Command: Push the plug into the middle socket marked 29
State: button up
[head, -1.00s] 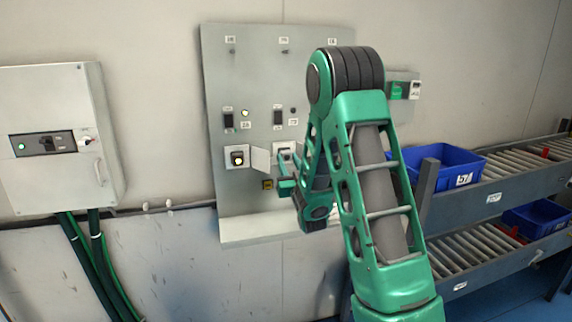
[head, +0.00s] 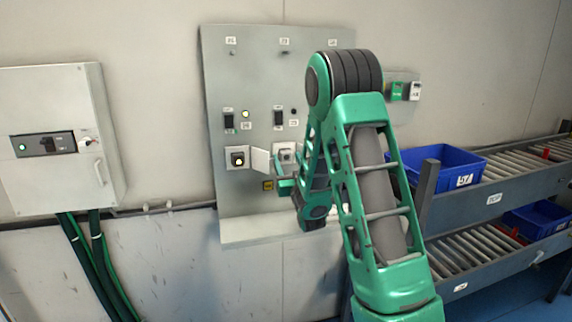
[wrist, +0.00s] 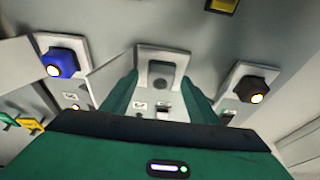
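The middle socket (wrist: 152,53) is a pale square plate at the upper centre of the wrist view. It also shows in the head view (head: 279,148), partly covered by my arm. A grey blocky body with a round, darker, unlit face (wrist: 160,82) sits at this plate and looks like the plug; how deep it sits I cannot tell. My gripper (wrist: 158,98) is open, its green fingers spread to either side of that grey body with a gap between them. In the head view my gripper (head: 287,186) is at the panel, mostly hidden by my arm. The number 29 is not readable.
A blue plug (wrist: 60,63) and a dark plug (wrist: 254,90), both lit, sit in the neighbouring sockets. Pale flaps (wrist: 112,75) stand out nearby. The grey panel (head: 222,90) has switches and a bottom ledge. A roller conveyor with blue bins (head: 440,165) stands at right.

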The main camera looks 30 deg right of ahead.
jog(key=v, duration=1)
jog(key=shift+s+a+f, duration=0.15)
jog(key=shift+s+f, duration=0.05)
jog(key=shift+s, duration=0.1)
dwell(0.4)
jog(key=s+d+f+m+g+y, duration=0.1)
jog(key=s+d+f+g, duration=0.15)
jog(key=s+g, duration=0.35)
jog(key=s+d+f+m+g, duration=0.1)
jog(key=s+f+g, duration=0.3)
jog(key=s+g, duration=0.2)
jog(key=s+a+r+g+y, duration=0.1)
jog(key=s+a+g, duration=0.3)
jog(key=s, duration=0.9)
jog(key=s+a+r+m+g+y, duration=0.1)
jog(key=s+a+g+y, duration=0.3)
jog(key=s, duration=0.8)
jog(key=shift+s+a+g, duration=0.3)
jog(key=shift+s+a, duration=0.1)
jog(key=shift+a, duration=0.1)
